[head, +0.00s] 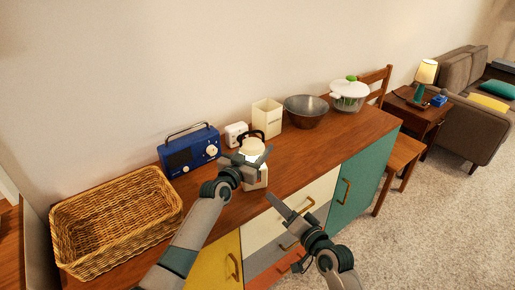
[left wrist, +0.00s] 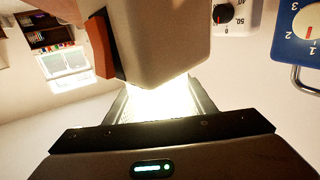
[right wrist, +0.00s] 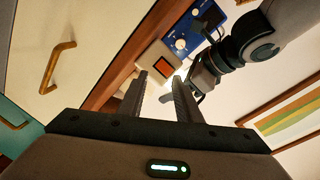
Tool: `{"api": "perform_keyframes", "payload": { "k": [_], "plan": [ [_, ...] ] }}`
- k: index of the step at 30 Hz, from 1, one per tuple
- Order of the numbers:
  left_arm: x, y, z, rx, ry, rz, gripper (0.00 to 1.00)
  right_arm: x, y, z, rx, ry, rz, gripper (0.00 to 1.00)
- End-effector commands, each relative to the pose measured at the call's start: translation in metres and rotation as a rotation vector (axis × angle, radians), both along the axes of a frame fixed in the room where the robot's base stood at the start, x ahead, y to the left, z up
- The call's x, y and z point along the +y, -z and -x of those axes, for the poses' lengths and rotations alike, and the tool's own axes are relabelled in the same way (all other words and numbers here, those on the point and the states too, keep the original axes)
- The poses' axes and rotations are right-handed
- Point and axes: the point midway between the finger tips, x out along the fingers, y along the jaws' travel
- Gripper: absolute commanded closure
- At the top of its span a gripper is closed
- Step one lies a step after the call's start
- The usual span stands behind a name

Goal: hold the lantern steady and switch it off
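The lantern (head: 262,180) is cream with a rounded cap and a dark handle, and stands upright on the wooden cabinet top. It is lit: its bright glow shows in the left wrist view (left wrist: 160,98). My left gripper (head: 252,158) has its fingers on both sides of the glowing middle and appears shut on it. The lantern's orange-red switch (right wrist: 163,66) faces my right gripper in the right wrist view, and its side shows in the left wrist view (left wrist: 103,45). My right gripper (head: 290,206) is open and empty, in front of the cabinet, apart from the lantern.
Behind the lantern are a blue radio (head: 190,152), a small white timer (head: 235,133) and a cream canister (head: 267,117). A wicker basket (head: 115,220) sits left. The top's front right is clear.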

Motion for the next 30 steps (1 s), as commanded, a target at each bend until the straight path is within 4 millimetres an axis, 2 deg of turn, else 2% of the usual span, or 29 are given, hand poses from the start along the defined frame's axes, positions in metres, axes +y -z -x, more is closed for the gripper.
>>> {"api": "perform_keyframes", "payload": {
  "k": [1, 3, 11, 12, 15, 16, 23, 30],
  "plan": [
    [0.000, 0.000, 0.000, 0.000, 0.000, 0.000, 0.72, 0.000, 0.000, 0.000, 0.000, 0.000, 0.000, 0.69],
    [0.000, 0.000, 0.000, 0.000, 0.000, 0.000, 0.86, 0.000, 0.000, 0.000, 0.000, 0.000, 0.000, 0.69],
    [0.000, 0.000, 0.000, 0.000, 0.000, 0.000, 0.86, 0.000, 0.000, 0.000, 0.000, 0.000, 0.000, 0.69],
    [0.000, 0.000, 0.000, 0.000, 0.000, 0.000, 0.86, 0.000, 0.000, 0.000, 0.000, 0.000, 0.000, 0.71],
    [0.000, 0.000, 0.000, 0.000, 0.000, 0.000, 0.86, 0.000, 0.000, 0.000, -0.001, 0.000, 0.004, 0.95],
    [0.000, 0.000, 0.000, 0.000, 0.000, 0.000, 0.86, 0.000, 0.001, 0.000, -0.003, 0.001, 0.007, 1.00],
    [0.000, 0.000, 0.000, 0.001, 0.000, 0.000, 0.86, -0.003, 0.008, 0.000, -0.036, 0.019, 0.103, 1.00],
    [0.000, 0.000, 0.000, 0.001, 0.000, 0.000, 0.86, -0.013, 0.023, 0.002, -0.133, 0.061, 0.369, 1.00]
  ]
}}
